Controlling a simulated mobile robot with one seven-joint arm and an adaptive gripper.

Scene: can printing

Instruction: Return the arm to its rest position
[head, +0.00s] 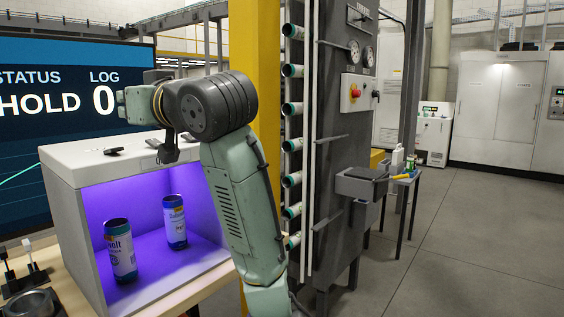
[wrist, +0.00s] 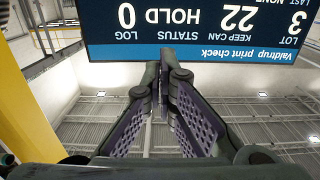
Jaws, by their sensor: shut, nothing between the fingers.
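My arm (head: 235,180) rises in front of the light box in the head view and bends left at a dark joint above the box. In the wrist view my gripper (wrist: 163,72) is shut and empty, its two fingers meeting at the tips. The fingers point toward the screen (wrist: 215,22), which appears upside down with the ceiling around it. In the head view I cannot make out the fingertips.
A white light box (head: 68,160) with violet light holds two upright cans, one at front left (head: 120,252) and one farther back (head: 175,222). A grey rack (head: 340,130) with several cans stands right of my arm. Open floor (head: 470,240) lies at right.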

